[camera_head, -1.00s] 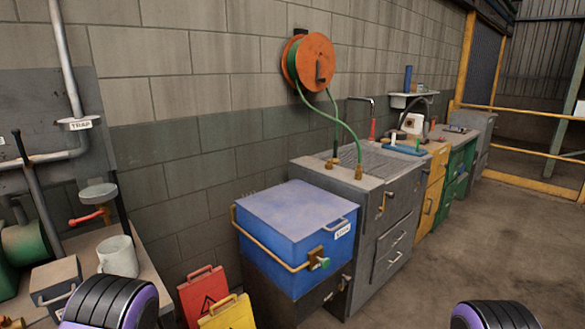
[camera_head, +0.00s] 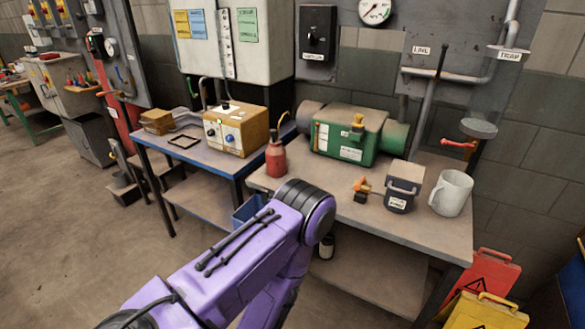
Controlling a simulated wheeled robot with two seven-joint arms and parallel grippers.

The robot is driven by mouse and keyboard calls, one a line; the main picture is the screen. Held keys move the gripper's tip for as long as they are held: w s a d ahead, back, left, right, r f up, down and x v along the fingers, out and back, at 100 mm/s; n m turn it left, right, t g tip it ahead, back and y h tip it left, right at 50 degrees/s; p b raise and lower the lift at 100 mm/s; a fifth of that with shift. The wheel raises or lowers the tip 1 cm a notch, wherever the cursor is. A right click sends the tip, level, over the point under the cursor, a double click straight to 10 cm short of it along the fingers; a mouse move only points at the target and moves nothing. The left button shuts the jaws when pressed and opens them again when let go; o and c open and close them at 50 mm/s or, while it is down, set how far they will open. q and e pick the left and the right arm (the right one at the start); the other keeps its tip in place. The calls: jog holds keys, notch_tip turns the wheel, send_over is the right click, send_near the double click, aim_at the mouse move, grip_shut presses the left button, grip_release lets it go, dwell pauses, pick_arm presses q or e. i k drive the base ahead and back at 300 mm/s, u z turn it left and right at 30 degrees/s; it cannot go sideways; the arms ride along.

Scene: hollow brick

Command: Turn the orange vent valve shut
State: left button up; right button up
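A small orange piece (camera_head: 361,185) with a dark base is on the grey bench (camera_head: 420,235), in front of the green machine (camera_head: 348,137); it may be the vent valve, but I cannot tell for sure or read its position. A red-orange lever (camera_head: 458,143) sticks out on the pipework under the TRAP label at the right. One of my purple arms reaches in from the bottom, in front of the bench's left end. Neither of my grippers shows in this view.
Near the orange piece stand a grey box with a handle (camera_head: 403,187), a white mug (camera_head: 451,193) and a red bottle (camera_head: 276,158). A blue-edged table (camera_head: 190,160) carries a tan box (camera_head: 236,128). Red (camera_head: 483,272) and yellow warning signs (camera_head: 484,312) stand at lower right.

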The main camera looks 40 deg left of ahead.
aim_at(363, 180)
jog(key=z, duration=0.5)
jog(key=i, duration=0.35)
jog(key=u, duration=1)
